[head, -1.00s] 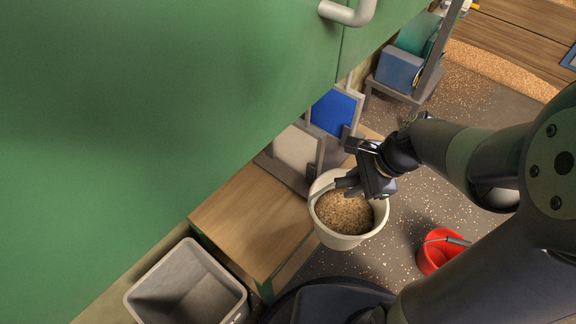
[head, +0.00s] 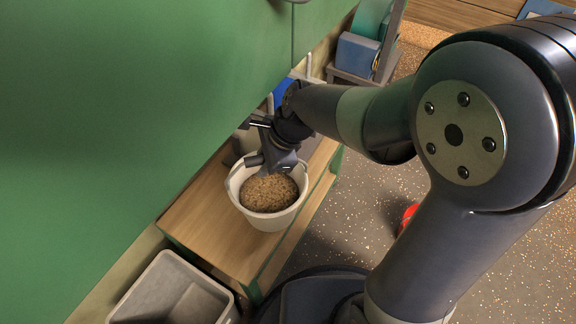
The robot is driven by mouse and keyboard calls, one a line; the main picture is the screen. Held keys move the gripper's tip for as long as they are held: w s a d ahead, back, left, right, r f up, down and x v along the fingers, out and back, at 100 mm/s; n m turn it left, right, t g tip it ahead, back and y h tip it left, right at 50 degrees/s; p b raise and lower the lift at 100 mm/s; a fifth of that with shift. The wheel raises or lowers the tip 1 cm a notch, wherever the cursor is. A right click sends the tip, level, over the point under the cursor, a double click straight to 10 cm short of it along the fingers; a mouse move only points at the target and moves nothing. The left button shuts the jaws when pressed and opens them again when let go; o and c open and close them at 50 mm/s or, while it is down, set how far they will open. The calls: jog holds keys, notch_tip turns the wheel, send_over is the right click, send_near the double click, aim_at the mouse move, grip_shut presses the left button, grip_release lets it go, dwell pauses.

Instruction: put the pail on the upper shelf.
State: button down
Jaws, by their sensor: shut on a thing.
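The white pail (head: 272,222), full of brown grain (head: 269,192), is in the middle of the head view, upright. My gripper (head: 262,163) is shut on the pail's handle at its far rim; the fingertips are partly hidden. The pail is over the wooden top of a low green-sided shelf unit (head: 204,215). I cannot tell whether its base touches the wood or hangs just above it. No other shelf level can be made out clearly.
A grey bin (head: 170,292) stands at the lower left. A large green panel (head: 130,90) fills the upper left. A blue-and-grey rack (head: 357,55) stands at the back. A red bucket (head: 408,214) is mostly hidden behind my arm. Speckled floor is open on the right.

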aim_at(305, 166)
jog(key=a+f+b, duration=0.2)
jog(key=a+f, duration=0.1)
jog(key=a, duration=0.2)
jog(key=shift+w+f, duration=0.15)
jog(key=shift+w, duration=0.2)
dwell(0.3)
jog(key=c, duration=1.3)
grip_release()
jog(key=shift+f+b, duration=0.2)
jog(key=shift+b, duration=0.1)
jog(key=shift+o, duration=0.2)
jog(key=d+r+p, duration=0.1)
jog(key=d, duration=0.3)
jog(key=s+d+r+p, duration=0.1)
jog(key=d+r, duration=0.1)
jog(key=d, duration=0.3)
jog(key=s+d+r+p, duration=0.1)
jog(key=d+p, duration=0.1)
jog(key=d, duration=0.3)
jog(key=shift+r, duration=0.4)
